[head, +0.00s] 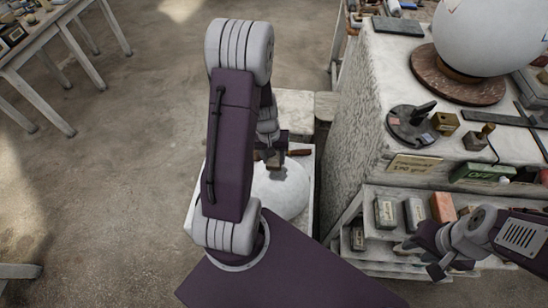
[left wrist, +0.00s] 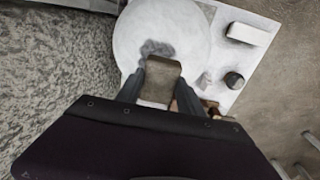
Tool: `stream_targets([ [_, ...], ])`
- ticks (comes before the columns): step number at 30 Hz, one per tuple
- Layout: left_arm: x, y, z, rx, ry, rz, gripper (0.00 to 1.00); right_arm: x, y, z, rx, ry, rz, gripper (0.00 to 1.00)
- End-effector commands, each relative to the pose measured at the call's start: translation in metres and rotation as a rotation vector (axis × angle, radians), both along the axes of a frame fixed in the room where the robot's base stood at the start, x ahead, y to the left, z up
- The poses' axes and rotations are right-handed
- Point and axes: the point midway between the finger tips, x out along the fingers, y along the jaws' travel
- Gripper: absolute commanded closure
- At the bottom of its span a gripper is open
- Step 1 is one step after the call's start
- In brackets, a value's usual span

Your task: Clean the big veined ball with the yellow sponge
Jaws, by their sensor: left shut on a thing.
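A large white ball (head: 285,195) rests on a pale tray (head: 308,165) below my left gripper; no clear veins show. It also fills the top of the left wrist view (left wrist: 185,30), with a grey smudge on its surface. My left gripper (head: 272,157) is shut on a dull brownish-yellow block, seemingly the sponge (left wrist: 160,82), held at the ball near the smudge. I cannot tell whether they touch. A bigger pale ball (head: 490,35) sits on a round reddish base on the bench. My right gripper (head: 422,256) appears open and empty at the lower right.
Boxes fill the shelf below, near my right gripper. A white block (left wrist: 247,33) and a dark round thing (left wrist: 234,80) lie beside the nearer ball.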

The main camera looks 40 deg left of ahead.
Motion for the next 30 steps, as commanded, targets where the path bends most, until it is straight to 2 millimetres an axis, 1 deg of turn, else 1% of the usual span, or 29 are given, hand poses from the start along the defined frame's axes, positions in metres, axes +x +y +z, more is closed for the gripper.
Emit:
stream_targets([
  [1, 0.0, 0.001, 0.008, 0.0, 0.0, 0.0, 0.88, 0.0, 0.0, 0.007, 0.0, 0.0, 0.0, 0.64],
  [8, 0.0, 0.001, 0.005, -0.001, 0.001, 0.001, 0.88, 0.0, 0.0, 0.005, 0.0, 0.0, 0.0, 0.64],
  [11, 0.0, 0.001, 0.01, 0.0, 0.0, 0.001, 0.88, 0.0, 0.0, 0.009, 0.0, 0.0, 0.0, 0.64],
  [18, 0.001, 0.005, 0.044, -0.001, 0.001, 0.002, 0.88, 0.0, 0.0, 0.041, 0.0, 0.0, 0.0, 0.64],
  [19, 0.001, 0.005, 0.047, -0.001, 0.001, 0.002, 0.88, 0.0, 0.0, 0.043, 0.0, 0.0, 0.0, 0.64],
  [30, 0.001, 0.006, 0.044, -0.001, 0.001, 0.001, 0.88, 0.0, 0.0, 0.041, 0.0, 0.0, 0.0, 0.64],
])
